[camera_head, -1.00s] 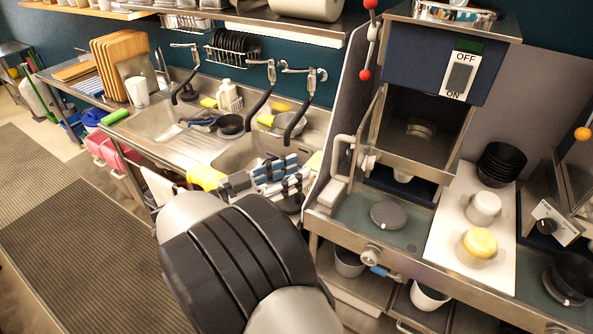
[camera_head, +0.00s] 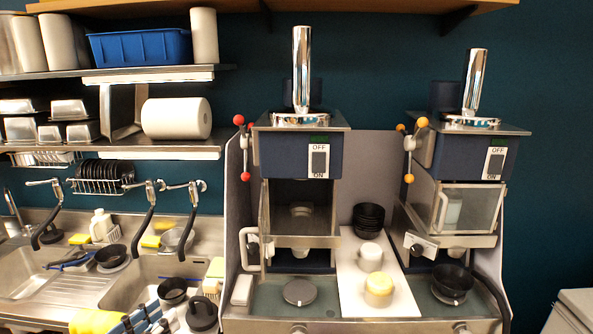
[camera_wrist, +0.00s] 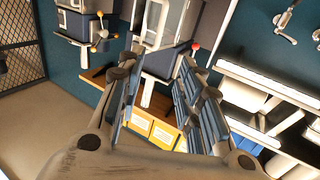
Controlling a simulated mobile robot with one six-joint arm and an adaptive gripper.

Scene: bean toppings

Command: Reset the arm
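My gripper (camera_wrist: 160,68) shows in the wrist view with its two blue-panelled fingers spread apart. It is open, and nothing is held between the fingers. The wrist view is steeply rolled, with the machines and shelves seen beyond the fingers. In the head view my arm is not clearly seen. A blue and white patterned shape (camera_head: 138,319) at the bottom left edge is cut off, and I cannot tell what it is.
A sink (camera_head: 125,290) is at left. Shelves (camera_head: 150,74) hang above it.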

